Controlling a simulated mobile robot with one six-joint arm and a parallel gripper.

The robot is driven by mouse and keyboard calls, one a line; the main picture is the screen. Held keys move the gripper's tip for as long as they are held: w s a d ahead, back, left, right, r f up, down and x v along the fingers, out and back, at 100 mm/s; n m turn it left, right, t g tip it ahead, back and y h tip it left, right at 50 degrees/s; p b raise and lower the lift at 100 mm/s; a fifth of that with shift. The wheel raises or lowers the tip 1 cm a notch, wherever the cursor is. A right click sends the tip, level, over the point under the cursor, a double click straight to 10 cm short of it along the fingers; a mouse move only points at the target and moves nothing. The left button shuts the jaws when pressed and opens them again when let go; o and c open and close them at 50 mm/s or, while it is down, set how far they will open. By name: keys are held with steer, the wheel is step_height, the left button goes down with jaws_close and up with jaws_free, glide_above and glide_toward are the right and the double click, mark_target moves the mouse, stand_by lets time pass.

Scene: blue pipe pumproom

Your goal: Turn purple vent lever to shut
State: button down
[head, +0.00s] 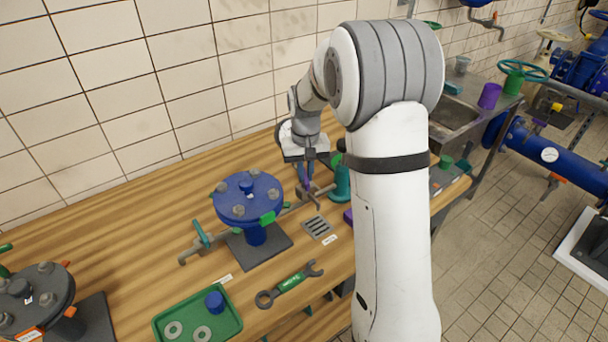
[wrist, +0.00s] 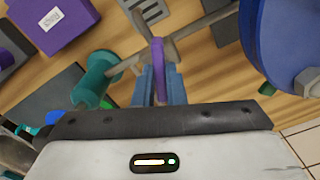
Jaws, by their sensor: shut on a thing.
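The purple vent lever (wrist: 159,68) stands out from a grey-brown pipe in the middle of the wrist view. My gripper (wrist: 159,84) has its two blue fingers on either side of the lever and is shut on it. In the head view, my gripper (head: 306,184) reaches down over the bench at the pipe's right end, beside the blue flanged vessel. The lever is mostly hidden there by the fingers. Its exact angle to the pipe is hard to tell.
A blue flanged vessel (head: 247,196) stands left of my gripper, and a teal fitting (head: 342,184) close to its right. A small floor-type grate (head: 317,228), a green wrench (head: 290,284) and a green tray (head: 230,325) with washers lie nearer. The bench's left back is clear.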

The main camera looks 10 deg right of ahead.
mark_target(305, 175)
steer(key=m+b, duration=0.1)
steer(key=m, duration=0.6)
steer(key=shift+b, duration=0.3)
steer(key=m+b, duration=0.1)
steer(key=m, duration=0.5)
steer(key=shift+m, duration=0.4)
steer(key=c, duration=1.5)
jaws_free()
step_height(305, 175, up, 8)
steer(key=shift+f+b, duration=0.1)
steer(key=shift+b, duration=0.2)
